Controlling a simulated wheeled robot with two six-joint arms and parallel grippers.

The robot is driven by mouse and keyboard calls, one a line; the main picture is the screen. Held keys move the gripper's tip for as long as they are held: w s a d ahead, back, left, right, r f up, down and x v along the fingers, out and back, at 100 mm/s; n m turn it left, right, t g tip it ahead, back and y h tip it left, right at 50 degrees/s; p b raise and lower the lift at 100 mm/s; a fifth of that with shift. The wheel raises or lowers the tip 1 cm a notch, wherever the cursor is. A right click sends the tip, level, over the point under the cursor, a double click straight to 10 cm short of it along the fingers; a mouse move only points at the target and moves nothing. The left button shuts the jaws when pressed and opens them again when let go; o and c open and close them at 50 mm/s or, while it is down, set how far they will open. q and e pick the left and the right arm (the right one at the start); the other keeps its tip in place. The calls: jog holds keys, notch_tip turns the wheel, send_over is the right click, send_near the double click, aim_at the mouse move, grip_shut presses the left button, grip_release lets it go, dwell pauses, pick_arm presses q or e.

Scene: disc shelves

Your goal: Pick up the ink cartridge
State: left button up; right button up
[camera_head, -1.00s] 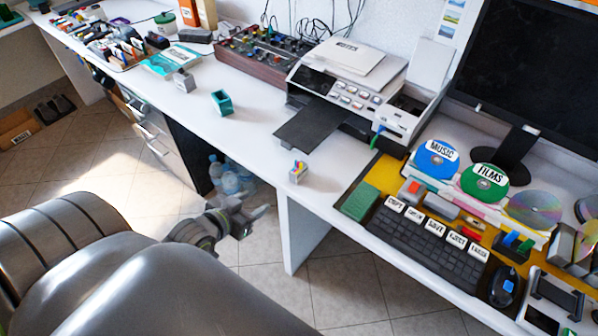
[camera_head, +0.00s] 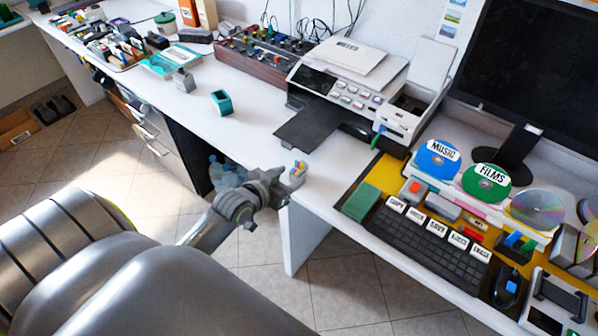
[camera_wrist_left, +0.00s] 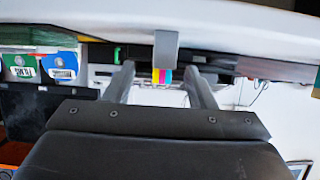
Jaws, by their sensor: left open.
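The ink cartridge (camera_head: 298,174) is a small grey block with coloured stripes at one end. It stands on the white desk (camera_head: 262,140) near the front edge, in front of the printer (camera_head: 350,85). My left gripper (camera_head: 280,182) is open at the desk's front edge, just left of the cartridge. In the left wrist view the cartridge (camera_wrist_left: 166,48) appears between the two spread fingers of my gripper (camera_wrist_left: 160,72), with a gap on each side. I cannot tell how far the fingers reach along it. My right gripper is not in view.
A teal holder (camera_head: 221,102) and a grey holder (camera_head: 184,80) stand further left on the desk. The printer's dark tray (camera_head: 312,122) juts out behind the cartridge. A green box (camera_head: 361,200) and keyboard (camera_head: 430,238) lie to the right. Desk around the cartridge is clear.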

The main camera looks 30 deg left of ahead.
aim_at(297, 170)
pick_arm(q)
jog(key=shift+r+x, duration=0.15)
jog(key=shift+x, duration=1.25)
jog(key=shift+r+x, duration=0.15)
jog(key=shift+x, duration=1.25)
jog(key=shift+w+a, duration=0.1)
jog(key=shift+a, duration=0.1)
jog(key=shift+c, duration=0.3)
jog(key=c, duration=1)
